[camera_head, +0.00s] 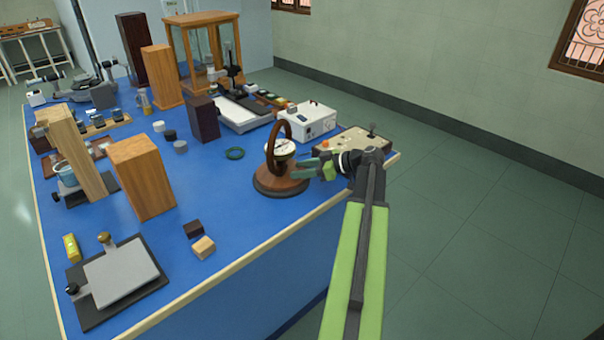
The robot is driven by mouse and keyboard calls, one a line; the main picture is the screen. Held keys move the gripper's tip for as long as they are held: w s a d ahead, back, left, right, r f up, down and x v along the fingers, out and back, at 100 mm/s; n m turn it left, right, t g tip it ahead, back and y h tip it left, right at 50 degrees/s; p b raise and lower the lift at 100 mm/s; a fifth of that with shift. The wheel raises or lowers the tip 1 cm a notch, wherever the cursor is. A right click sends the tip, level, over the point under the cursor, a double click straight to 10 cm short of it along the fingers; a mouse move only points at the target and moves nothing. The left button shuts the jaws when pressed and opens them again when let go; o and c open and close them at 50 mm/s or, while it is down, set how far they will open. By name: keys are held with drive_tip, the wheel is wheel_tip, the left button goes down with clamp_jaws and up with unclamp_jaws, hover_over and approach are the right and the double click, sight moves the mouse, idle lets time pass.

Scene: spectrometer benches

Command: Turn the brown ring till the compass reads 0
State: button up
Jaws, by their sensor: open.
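The brown ring (273,130) stands upright on a round brown wooden base (282,181) near the right front edge of the blue bench. The compass (280,149) is a pale round dial set within the ring; its reading is too small to tell. My gripper (303,169) has green fingers and reaches in from the right. It is open, with its fingertips close to the right side of the ring and base. I cannot tell whether they touch. Nothing shows held between the fingers.
A white box (307,121) and a beige control panel (350,145) stand behind my gripper. Wooden blocks (143,175) stand further left. Blue bench surface is clear in front of the base.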

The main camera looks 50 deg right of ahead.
drive_tip(key=shift+c, duration=0.3)
clamp_jaws()
idle(1.2)
